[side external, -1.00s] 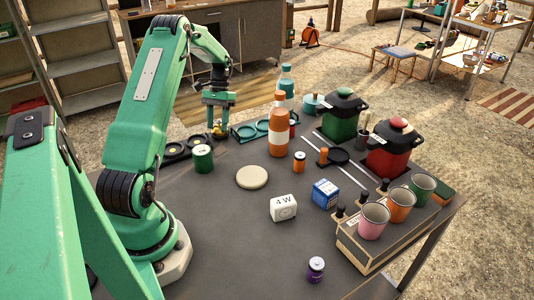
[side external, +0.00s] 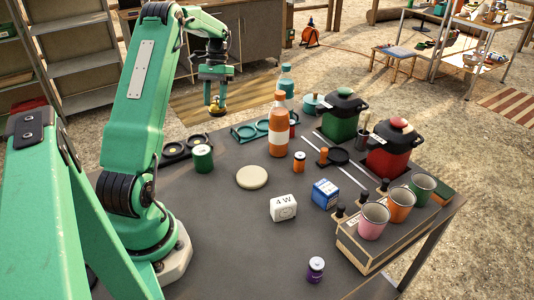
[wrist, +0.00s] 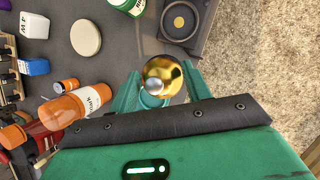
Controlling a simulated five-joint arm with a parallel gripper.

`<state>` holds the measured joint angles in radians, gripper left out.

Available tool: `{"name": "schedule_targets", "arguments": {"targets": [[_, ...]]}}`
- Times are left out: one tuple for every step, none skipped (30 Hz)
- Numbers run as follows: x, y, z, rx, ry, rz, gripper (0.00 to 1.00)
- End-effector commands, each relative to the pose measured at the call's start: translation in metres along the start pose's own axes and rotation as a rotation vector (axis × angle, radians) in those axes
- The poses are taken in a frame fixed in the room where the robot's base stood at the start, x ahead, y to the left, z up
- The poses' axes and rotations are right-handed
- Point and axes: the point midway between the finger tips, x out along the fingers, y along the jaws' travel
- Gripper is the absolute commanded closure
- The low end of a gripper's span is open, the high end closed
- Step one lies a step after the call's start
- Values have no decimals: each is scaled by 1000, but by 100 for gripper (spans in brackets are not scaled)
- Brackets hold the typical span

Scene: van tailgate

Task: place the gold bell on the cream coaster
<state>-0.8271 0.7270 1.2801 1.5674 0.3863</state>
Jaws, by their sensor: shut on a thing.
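The gold bell (side external: 217,108) is held between the fingers of my gripper (side external: 215,97), up in the air near the far edge of the table. In the wrist view the bell (wrist: 162,77) shows as a round gold dome with a silver knob, between the two green fingers of my gripper (wrist: 160,92). The cream coaster (side external: 251,177) lies flat and bare on the dark table, nearer and to the right of the bell. The coaster also shows at the upper left of the wrist view (wrist: 86,38).
A green can (side external: 203,159) stands left of the coaster. An orange bottle (side external: 278,130) and a small orange jar (side external: 299,162) stand to its right. A white block (side external: 283,208) lies nearer. A teal tray (side external: 250,130) lies below the bell's right. The table's near middle is clear.

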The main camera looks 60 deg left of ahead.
Motion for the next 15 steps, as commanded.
{"name": "schedule_targets", "arguments": {"targets": [[0,0,0,0,1,0,83],[0,0,0,0,1,0,83],[0,0,0,0,1,0,83],[0,0,0,0,1,0,83],[0,0,0,0,1,0,83],[0,0,0,0,1,0,83],[0,0,0,0,1,0,83],[0,0,0,0,1,0,83],[0,0,0,0,1,0,83],[0,1,0,1,0,-1,83],[0,1,0,2,0,-1,83],[0,3,0,5,0,-2,83],[0,4,0,8,-1,-4,83],[0,7,0,11,-1,-5,83],[1,10,1,18,-2,-8,83]]}}
